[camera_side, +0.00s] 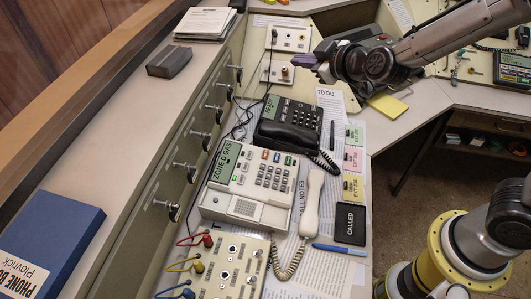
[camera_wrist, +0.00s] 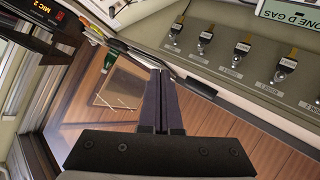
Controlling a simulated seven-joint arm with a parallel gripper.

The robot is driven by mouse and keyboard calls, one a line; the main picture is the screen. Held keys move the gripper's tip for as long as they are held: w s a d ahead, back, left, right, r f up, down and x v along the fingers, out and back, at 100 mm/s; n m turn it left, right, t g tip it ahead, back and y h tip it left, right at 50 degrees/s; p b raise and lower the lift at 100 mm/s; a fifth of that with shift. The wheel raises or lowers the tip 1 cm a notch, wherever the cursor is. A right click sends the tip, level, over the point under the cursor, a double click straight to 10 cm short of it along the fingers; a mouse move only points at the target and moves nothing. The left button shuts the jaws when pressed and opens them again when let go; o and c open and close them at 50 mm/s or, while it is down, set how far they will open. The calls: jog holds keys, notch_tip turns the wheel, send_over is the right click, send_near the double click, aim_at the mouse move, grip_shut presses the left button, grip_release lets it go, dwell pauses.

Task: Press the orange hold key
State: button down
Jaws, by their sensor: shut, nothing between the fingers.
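A cream desk phone (camera_side: 245,210) labelled "ZONE D GAS" stands in the middle of the console in the side view. A small orange key (camera_side: 265,154) shows near its top edge, beside other coloured keys. The word on it is too small to read. My gripper (camera_side: 305,61) is at the top of the side view, above the back of the console and well apart from the phone. In the wrist view, my gripper (camera_wrist: 161,72) has its two dark fingers together, with nothing between them. The orange key does not show in the wrist view.
A black phone (camera_side: 290,125) stands between my gripper and the cream phone. The white handset (camera_side: 311,200) lies right of the cream phone. A switch panel (camera_side: 225,265) with coloured cables is in front. Key switches (camera_wrist: 206,36) line the sloping panel.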

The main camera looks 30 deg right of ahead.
jog(key=a+f+g, duration=0.1)
jog(key=a+f, duration=0.2)
jog(key=f, duration=0.5)
jog(key=n+g, duration=0.2)
send_over(265, 154)
jog(key=s+d, duration=0.2)
jog(key=s, duration=0.1)
notch_tip(265, 154, down, 7)
jog(key=shift+w+a+r, duration=0.1)
jog(key=shift+w+r, duration=0.1)
jog(key=shift+w+a+f, duration=0.15)
jog(key=shift+f, duration=1.3)
jog(key=shift+w+a+f, duration=0.2)
jog(key=shift+f, duration=1.2)
jog(key=shift+w+a+f, duration=0.15)
jog(key=shift+f, duration=1.3)
jog(key=shift+f, duration=0.15)
jog(key=shift+f, duration=0.3)
